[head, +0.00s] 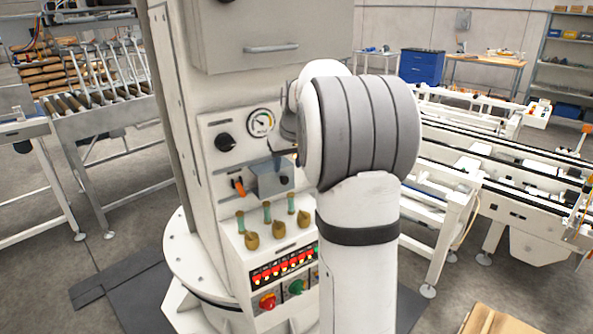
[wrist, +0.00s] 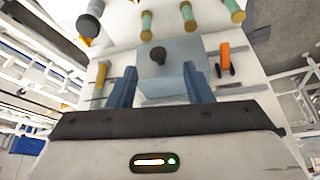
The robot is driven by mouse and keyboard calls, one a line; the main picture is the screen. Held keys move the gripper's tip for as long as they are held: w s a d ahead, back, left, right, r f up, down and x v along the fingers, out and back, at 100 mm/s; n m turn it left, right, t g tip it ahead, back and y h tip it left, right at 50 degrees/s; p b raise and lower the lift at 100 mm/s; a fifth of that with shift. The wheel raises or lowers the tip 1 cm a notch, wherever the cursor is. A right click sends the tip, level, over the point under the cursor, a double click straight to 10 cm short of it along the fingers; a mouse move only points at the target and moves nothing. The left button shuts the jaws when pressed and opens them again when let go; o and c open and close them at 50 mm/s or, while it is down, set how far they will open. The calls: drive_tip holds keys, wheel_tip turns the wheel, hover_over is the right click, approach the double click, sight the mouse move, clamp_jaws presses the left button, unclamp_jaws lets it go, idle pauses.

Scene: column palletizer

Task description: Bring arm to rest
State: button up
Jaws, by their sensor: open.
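My arm rises in front of the white column in the head view, and its wrist end points at the control panel (head: 222,150). My gripper (wrist: 159,68) shows in the wrist view with two blue fingers spread apart and nothing visible held between them. A grey box with a dark round knob (wrist: 158,55) lies just ahead of and between the fingertips; I cannot tell whether they touch it.
An orange lever (head: 238,187) is beside the grey box. A gauge (head: 260,122) and black knob (head: 225,142) are above. Several brass valves (head: 278,230) and red and green buttons (head: 296,287) are below. Conveyors (head: 110,118) stand left and right (head: 520,215). A cardboard box (head: 495,320) is lower right.

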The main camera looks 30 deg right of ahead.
drive_tip(key=shift+s+r, duration=0.25)
idle(0.3)
drive_tip(key=s+a+f, duration=0.3)
drive_tip(key=s+a, duration=0.6)
drive_tip(key=s, duration=0.3)
drive_tip(key=s+a+f+n+g, duration=0.1)
drive_tip(key=s+a+f, duration=0.3)
drive_tip(key=s+a, duration=0.5)
drive_tip(key=s, duration=0.3)
drive_tip(key=shift+s, duration=0.35)
